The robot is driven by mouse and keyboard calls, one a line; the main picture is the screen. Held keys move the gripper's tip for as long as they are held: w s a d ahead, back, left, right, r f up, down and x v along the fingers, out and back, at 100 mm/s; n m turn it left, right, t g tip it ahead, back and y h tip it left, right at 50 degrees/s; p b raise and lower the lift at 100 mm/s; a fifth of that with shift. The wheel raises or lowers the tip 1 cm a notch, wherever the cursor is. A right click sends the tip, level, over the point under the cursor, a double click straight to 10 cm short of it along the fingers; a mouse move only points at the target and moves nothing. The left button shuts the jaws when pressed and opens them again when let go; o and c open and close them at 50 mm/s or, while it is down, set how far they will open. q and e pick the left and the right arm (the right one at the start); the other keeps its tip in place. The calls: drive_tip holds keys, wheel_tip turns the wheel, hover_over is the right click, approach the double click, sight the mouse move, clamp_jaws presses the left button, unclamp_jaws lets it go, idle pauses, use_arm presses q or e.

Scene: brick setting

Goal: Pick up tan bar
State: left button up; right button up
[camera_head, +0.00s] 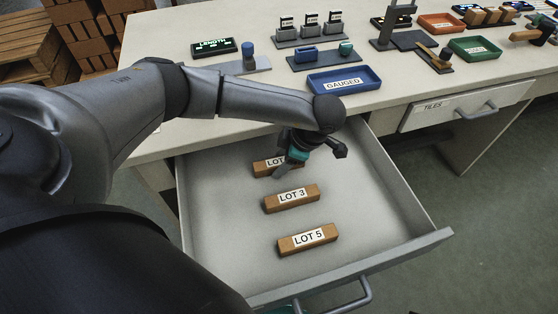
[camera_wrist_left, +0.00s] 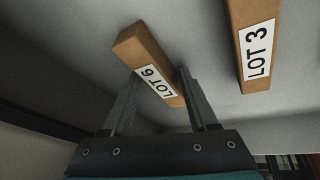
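Three tan bars lie in the open drawer: LOT 6 (camera_wrist_left: 155,75), LOT 3 (camera_head: 291,198) and LOT 5 (camera_head: 307,239). In the head view the farthest bar (camera_head: 262,168) is partly hidden by my left gripper (camera_head: 282,167). In the left wrist view my left gripper (camera_wrist_left: 158,76) has its fingers spread, one on each side of the LOT 6 bar, which lies at a slant to them. I cannot tell whether either finger touches it. LOT 3 also shows at the right of that view (camera_wrist_left: 253,45).
The grey drawer (camera_head: 214,235) has raised walls around the bars, and its floor is bare on the left. On the bench stand a blue GAUGED tray (camera_head: 343,80), a LENGTH display (camera_head: 213,47) and several small fixtures. A closed TILES drawer (camera_head: 467,105) is at the right.

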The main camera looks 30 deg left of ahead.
use_arm(q)
clamp_jaws()
idle(0.5)
